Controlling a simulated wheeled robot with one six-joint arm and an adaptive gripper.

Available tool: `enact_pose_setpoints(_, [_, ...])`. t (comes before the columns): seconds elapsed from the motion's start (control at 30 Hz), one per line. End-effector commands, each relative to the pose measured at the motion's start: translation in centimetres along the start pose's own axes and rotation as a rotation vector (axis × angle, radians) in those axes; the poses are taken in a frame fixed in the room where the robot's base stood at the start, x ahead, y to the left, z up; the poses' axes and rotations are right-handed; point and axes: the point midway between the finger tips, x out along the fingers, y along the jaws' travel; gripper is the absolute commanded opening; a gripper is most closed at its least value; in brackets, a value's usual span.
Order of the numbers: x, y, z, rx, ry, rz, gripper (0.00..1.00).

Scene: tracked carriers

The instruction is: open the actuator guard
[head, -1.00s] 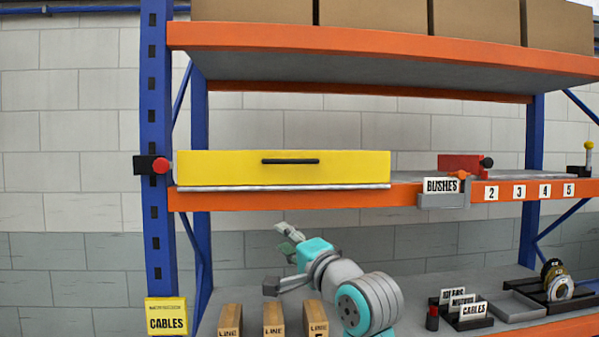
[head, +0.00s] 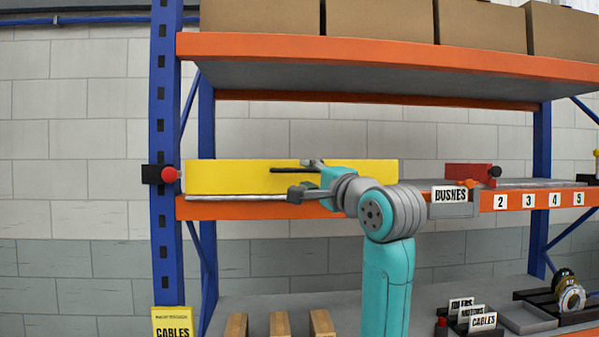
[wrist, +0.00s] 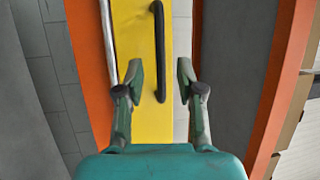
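The actuator guard is a long yellow panel (head: 228,176) across the left part of the middle shelf, with a black bar handle (head: 284,170) on its front. The guard is closed flat over the shelf front. In the wrist view the guard (wrist: 140,25) runs upright and the handle (wrist: 158,45) lies ahead, between the lines of my two fingers. My gripper (head: 305,178) is in front of the guard near the handle's right end. In the wrist view my gripper (wrist: 161,78) is open, with nothing gripped. Whether a finger touches the guard I cannot tell.
A red knob on a black block (head: 168,174) sits on the blue post left of the guard. A red block (head: 468,174) and a BUSHES bin (head: 452,208) are to the right. The upper shelf (head: 400,52) overhangs. Wooden blocks (head: 279,325) stand on the lower shelf.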

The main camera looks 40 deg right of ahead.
Motion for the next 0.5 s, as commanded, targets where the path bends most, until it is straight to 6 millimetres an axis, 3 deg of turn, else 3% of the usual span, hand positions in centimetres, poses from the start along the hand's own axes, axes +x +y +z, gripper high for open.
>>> enact_pose_setpoints(0.2, [3.3, 0.0, 0.0, 0.0, 0.0, 0.0, 0.37])
enact_pose_setpoints(0.5, [4.8, -0.1, 0.0, -0.001, 0.0, -0.002, 0.37])
